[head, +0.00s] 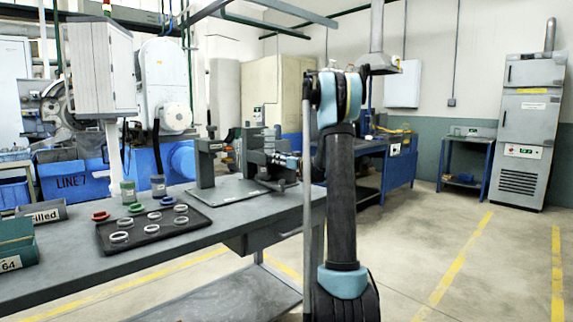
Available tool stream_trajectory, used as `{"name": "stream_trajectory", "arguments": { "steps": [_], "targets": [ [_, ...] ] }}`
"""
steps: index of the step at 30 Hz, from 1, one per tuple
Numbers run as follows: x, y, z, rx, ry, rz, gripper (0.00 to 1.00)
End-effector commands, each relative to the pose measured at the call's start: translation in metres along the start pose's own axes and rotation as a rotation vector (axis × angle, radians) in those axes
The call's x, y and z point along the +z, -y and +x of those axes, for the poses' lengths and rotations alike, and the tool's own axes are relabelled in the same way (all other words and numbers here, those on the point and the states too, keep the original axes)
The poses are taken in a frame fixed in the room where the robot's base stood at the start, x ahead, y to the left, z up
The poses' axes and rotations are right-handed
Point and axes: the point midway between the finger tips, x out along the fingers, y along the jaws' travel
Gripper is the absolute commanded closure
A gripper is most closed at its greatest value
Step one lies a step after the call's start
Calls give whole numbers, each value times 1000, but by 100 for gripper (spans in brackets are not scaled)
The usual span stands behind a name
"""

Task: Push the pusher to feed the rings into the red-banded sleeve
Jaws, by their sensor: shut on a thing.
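The ring grinder fixture (255,155) stands on a plate at the right end of the grey workbench, with a dark upright post (205,165) at its left. My arm comes up in front of the bench's right end and reaches left to the fixture. My gripper (291,162) is small and partly hidden at the fixture's right side, shut on what appears to be the pusher end. The pusher is too small and covered to make out clearly. I cannot pick out the red-banded sleeve or any rings inside the fixture.
A dark tray (187,232) on the bench holds several grey rings, with red, green and blue pieces along its back edge. A grey "filled" holder (42,214) and a green box (16,245) are at the left. Floor is clear at right.

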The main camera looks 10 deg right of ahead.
Motion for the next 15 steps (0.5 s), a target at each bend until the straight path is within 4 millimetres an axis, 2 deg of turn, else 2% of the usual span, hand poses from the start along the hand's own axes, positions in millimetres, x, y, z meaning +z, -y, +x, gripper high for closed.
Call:
{"name": "stream_trajectory", "arguments": {
  "steps": [9,15],
  "targets": [
    [0,-1,-1,2,0,0,91],
    [0,-2,-8,3,0,0,91]
  ]
}}
